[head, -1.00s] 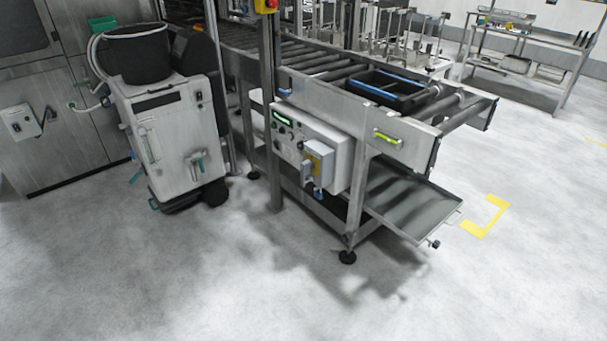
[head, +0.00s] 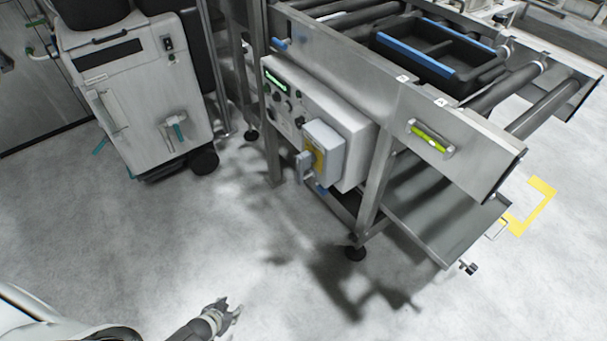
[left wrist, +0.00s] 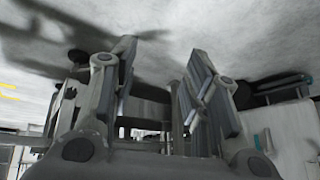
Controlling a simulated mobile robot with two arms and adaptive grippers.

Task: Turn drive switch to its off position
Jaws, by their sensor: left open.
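The drive switch looks to be the grey handle (head: 304,166) on the yellow-and-grey switch box (head: 325,148), on the front of the control box (head: 350,135) under the roller conveyor. Its exact position is hard to read. My left gripper (head: 231,308) is at the bottom of the head view, open and empty, well apart from the switch and in front of it. In the left wrist view its two fingers (left wrist: 155,85) are spread with nothing between them. The switch cannot be made out there. My right gripper is not in view.
The roller conveyor (head: 450,125) carries a black tray with blue edges (head: 440,50). A sloping drip tray (head: 440,215) sticks out below it. A white wheeled unit (head: 135,90) stands to the left. The floor in front of the control box is clear.

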